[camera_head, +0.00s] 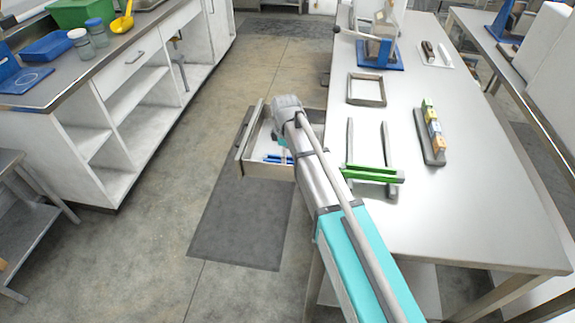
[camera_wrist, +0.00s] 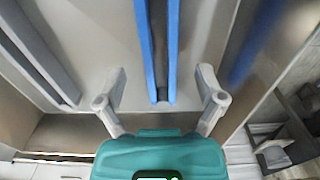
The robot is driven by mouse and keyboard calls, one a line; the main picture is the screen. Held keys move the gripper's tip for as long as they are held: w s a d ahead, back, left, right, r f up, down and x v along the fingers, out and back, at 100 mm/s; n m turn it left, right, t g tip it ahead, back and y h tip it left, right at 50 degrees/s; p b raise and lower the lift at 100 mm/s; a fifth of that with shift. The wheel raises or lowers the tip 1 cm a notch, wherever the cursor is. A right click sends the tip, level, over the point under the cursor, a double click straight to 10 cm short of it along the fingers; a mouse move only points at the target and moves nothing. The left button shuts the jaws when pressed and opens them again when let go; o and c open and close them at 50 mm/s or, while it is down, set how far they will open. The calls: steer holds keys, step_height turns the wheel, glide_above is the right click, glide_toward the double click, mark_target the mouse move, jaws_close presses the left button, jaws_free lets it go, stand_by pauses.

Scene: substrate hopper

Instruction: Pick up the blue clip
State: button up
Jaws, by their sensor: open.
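My gripper (camera_wrist: 161,90) is open, with one pale finger on each side of the clip. I see no finger touching it. In the head view the drawer (camera_head: 256,171) is pulled out from the steel table, and a bit of blue (camera_head: 272,158) shows inside. My arm reaches over the drawer and hides part of it. The fingertips are hard to make out there.
A grey bar-like piece (camera_wrist: 38,55) lies left of the clip in the drawer. A dark blue streak (camera_wrist: 257,40) shows on the right wall, perhaps a reflection. Drawer walls stand close around. The steel table (camera_head: 460,215) carries a green-barred stand (camera_head: 372,174) beside my arm.

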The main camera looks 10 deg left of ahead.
steer(key=shift+f+b, duration=1)
steer(key=shift+f, duration=0.3)
steer(key=c, duration=1.2)
steer(key=shift+r, duration=0.2)
step_height(320, 180, up, 3)
steer(key=p, duration=0.3)
steer(key=shift+f, duration=0.1)
steer(key=s+a+r+p, duration=0.3)
steer(key=s+r+p, duration=0.7)
steer(key=s, duration=0.3)
steer(key=shift+s, duration=0.35)
